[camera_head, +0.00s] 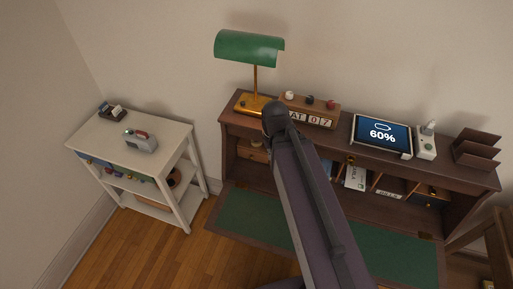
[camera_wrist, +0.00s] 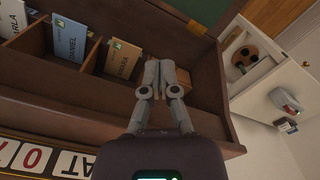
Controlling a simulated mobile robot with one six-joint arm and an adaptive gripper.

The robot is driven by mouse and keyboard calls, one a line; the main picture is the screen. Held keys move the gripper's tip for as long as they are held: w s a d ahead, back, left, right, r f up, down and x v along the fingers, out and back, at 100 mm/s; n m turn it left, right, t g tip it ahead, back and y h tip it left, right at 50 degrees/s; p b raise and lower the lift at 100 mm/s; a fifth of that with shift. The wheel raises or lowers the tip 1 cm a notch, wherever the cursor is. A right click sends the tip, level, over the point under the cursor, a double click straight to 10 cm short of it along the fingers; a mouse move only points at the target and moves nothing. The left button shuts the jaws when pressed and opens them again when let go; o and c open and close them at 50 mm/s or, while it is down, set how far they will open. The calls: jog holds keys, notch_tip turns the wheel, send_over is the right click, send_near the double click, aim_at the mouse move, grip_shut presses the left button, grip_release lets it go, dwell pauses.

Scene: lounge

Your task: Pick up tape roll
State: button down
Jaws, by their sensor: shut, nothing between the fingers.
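My gripper (camera_wrist: 160,66) shows in the wrist view, its two grey fingers close together with nothing between them. It is in front of the desk's open cubbies (camera_wrist: 97,55), near the end compartment. A tan wooden piece (camera_wrist: 184,78) is partly hidden behind the fingers. I cannot make out a tape roll for certain. In the head view a small pale thing (camera_head: 257,142) sits in the desk's left compartment, too small to identify. My arm crosses the desk in the head view and hides the gripper and part of the cubbies.
The desk (camera_head: 345,147) bears a green lamp (camera_head: 250,47), a calendar block (camera_head: 310,113), a tablet (camera_head: 382,134) and a dark letter rack (camera_head: 477,149). Named envelopes stand in the cubbies. A white side table (camera_head: 95,133) stands left, with wooden floor (camera_head: 165,250) in front.

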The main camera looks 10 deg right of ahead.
jog(key=shift+f+b, duration=1.35)
jog(key=shift+f, duration=0.65)
